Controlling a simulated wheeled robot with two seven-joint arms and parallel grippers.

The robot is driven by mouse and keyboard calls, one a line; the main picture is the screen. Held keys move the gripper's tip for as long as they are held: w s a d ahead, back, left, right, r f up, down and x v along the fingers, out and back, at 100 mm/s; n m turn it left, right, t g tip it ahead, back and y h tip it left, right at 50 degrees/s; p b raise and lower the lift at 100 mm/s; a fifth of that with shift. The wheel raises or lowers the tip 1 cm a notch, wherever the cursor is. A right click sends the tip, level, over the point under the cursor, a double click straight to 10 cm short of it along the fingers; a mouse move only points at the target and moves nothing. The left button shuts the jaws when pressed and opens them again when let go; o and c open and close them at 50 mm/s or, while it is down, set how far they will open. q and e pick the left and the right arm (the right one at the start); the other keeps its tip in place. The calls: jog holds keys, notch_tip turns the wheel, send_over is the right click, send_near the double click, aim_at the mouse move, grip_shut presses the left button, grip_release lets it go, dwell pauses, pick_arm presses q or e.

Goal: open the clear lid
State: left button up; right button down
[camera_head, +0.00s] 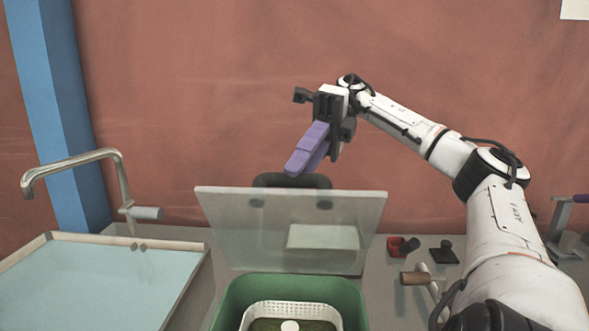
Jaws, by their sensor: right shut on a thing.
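The clear lid (250,235) stands raised and tilted above the green bin (238,291), with its lower edge near the bin's back rim. A dark handle (265,181) is at the lid's top edge. My right gripper (297,169) reaches in from the upper right with its purple fingers pointing down to the handle. The fingers are closed together and their tips meet the handle, shut on it; the exact contact is hard to see. My left gripper is not in view.
A white perforated basket (262,309) sits inside the bin. A sink (80,285) with a faucet (122,180) is at the left. A red item (397,246), a black item (443,253) and a wooden-handled part (415,278) are right of the bin. A brown wall stands behind.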

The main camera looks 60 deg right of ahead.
jog(key=shift+w+d+p, duration=0.25)
jog(key=shift+d+p, duration=0.2)
jog(key=shift+d, duration=0.15)
jog(key=shift+w+d+p, duration=0.25)
jog(key=shift+d+p, duration=0.15)
jog(key=shift+d, duration=0.15)
jog(key=shift+w+d+f, duration=0.1)
jog(key=shift+f, duration=0.05)
jog(key=c, duration=1.8)
grip_release()
jog(key=shift+f, duration=0.1)
jog(key=shift+o, duration=0.8)
jog(key=shift+w+d, duration=0.1)
jog(key=shift+d, duration=0.15)
jog(key=shift+a, duration=0.1)
jog(key=shift+r, duration=0.2)
jog(key=shift+a, duration=0.1)
